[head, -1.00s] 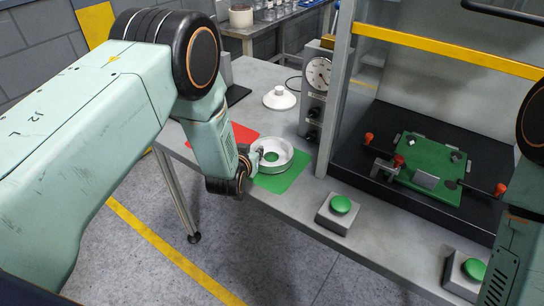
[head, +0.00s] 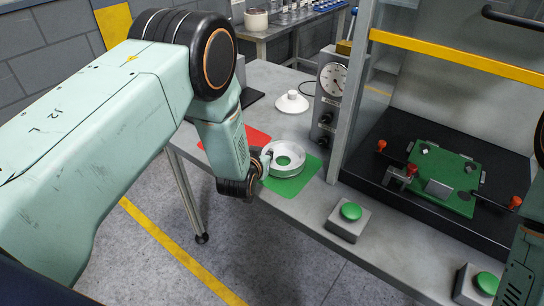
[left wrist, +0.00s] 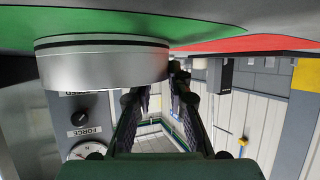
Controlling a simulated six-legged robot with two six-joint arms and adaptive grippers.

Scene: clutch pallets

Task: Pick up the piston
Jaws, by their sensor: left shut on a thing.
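A white ring-shaped part (head: 283,159), which looks like the piston, is at the green mat (head: 291,186) on the bench; green shows through its open middle. My left gripper (head: 266,160) is shut on its near left rim. In the left wrist view, the part (left wrist: 103,65) is a smooth silvery cylinder close against the green mat (left wrist: 120,22), seen upside down. My left gripper's fingers (left wrist: 157,88) reach its edge there. I cannot tell if it is slightly clear of the mat. My right gripper is not in view.
A red mat (head: 250,136) lies beside the green one. A white knobbed disc (head: 292,102) stands behind. A dial gauge box (head: 331,95) and a frame post (head: 348,100) stand close to the right. A green button (head: 351,212) sits at the front edge.

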